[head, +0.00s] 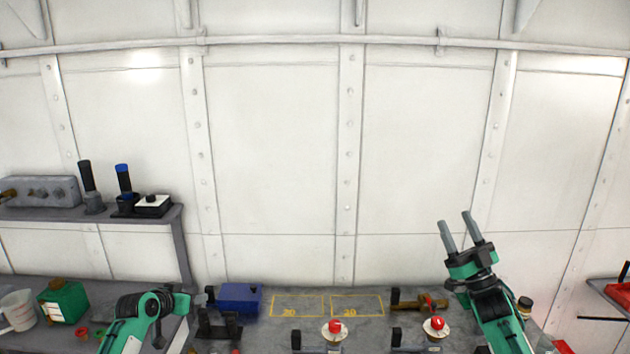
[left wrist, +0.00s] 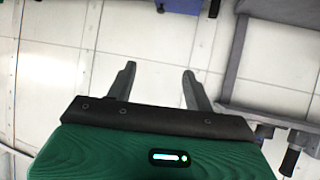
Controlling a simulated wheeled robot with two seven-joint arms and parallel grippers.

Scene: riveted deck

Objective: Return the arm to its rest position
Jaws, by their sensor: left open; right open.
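My left arm (head: 133,325) comes in low at the left in the head view, folded in front of the bench. Its fingertips cannot be made out there. In the left wrist view my left gripper (left wrist: 159,70) is open, its two grey fingers apart with nothing between them. Pale panels lie behind the fingers. My right gripper (head: 456,219) is raised at the right in the head view, its two fingers pointing up and apart. It is empty, in front of the white wall and above the bench.
The bench (head: 262,335) holds a blue box (head: 239,297), a green container (head: 63,301), a white jug (head: 17,311) and two red-topped fittings (head: 335,328). Two yellow outlined areas are bare. A grey shelf (head: 100,214) juts out at the left. The upper wall area is free.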

